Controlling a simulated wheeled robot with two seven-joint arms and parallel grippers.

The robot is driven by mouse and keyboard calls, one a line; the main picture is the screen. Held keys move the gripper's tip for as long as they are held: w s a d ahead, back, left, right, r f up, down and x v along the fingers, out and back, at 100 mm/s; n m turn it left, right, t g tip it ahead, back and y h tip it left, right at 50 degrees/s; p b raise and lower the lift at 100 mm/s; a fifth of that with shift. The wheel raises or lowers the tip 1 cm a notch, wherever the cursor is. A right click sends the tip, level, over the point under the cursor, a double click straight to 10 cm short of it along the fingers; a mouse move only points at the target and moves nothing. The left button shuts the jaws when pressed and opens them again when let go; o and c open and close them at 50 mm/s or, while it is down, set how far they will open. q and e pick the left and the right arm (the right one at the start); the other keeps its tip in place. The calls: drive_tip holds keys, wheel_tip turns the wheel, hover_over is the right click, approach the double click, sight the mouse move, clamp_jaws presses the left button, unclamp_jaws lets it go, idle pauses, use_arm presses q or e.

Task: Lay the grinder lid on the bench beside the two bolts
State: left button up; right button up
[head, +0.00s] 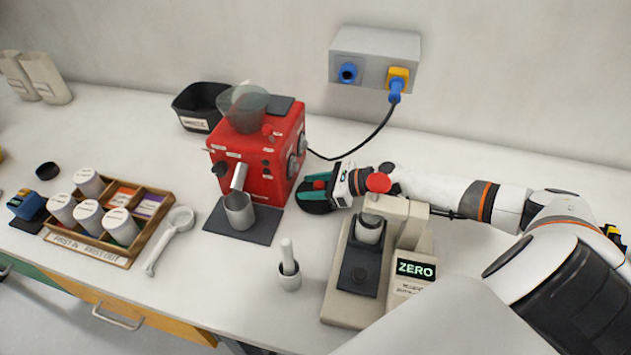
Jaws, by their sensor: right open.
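The red grinder (262,158) stands on the bench, with a clear hopper on top and a metal cup under its spout. My right gripper (312,190) is low over the bench just right of the grinder, with open teal fingers. A dark round piece (315,208) shows at the fingers, close to the bench; it may be the grinder lid, but I cannot tell for sure or see whether the fingers touch it. I cannot make out the two bolts. My left gripper is out of view.
A beige device with a ZERO display (415,268) stands just in front of my right gripper. A cable hangs behind.

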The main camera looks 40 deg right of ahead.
drive_tip(key=v, duration=1.2)
drive_tip(key=shift+a+r, duration=0.1)
drive_tip(key=shift+r, duration=0.1)
idle(0.3)
